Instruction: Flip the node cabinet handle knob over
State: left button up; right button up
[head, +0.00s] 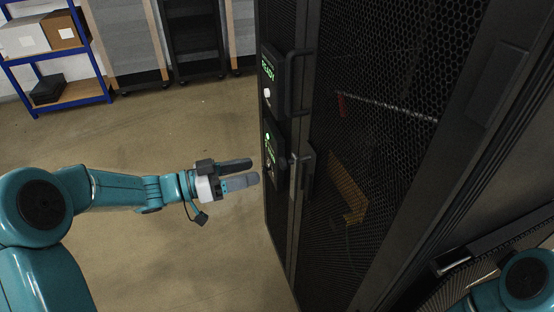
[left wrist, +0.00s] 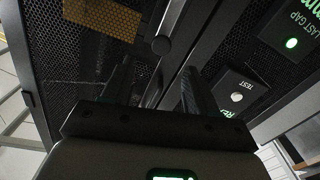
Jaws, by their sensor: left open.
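The node cabinet (head: 345,120) is a tall black rack with mesh doors. A dark handle (head: 304,172) sits on its front edge, beside a panel with a green light. In the left wrist view a dark handle with a rounded knob end (left wrist: 161,45) shows ahead of and between the fingers. My left gripper (head: 254,171) is open and empty, its fingertips just left of the lower panel in the head view. It also shows in the left wrist view (left wrist: 156,88). I cannot tell whether a fingertip touches the cabinet. My right gripper is not in view.
An upper panel (head: 268,70) reads READY and has a white button and a bar handle (head: 297,80). The left wrist view shows a TEST button (left wrist: 236,97) and a green light (left wrist: 291,43). A blue shelf (head: 60,55) stands far left. The floor left of the cabinet is clear.

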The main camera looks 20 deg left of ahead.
aim_at(280, 163)
pick_arm(q)
jog(key=p+x, duration=0.1)
jog(key=x, duration=0.7)
jog(key=shift+a, duration=0.1)
jog(key=shift+w, duration=0.1)
grip_shut()
jog(key=shift+x, duration=1.8)
jog(key=shift+a, duration=0.15)
grip_release()
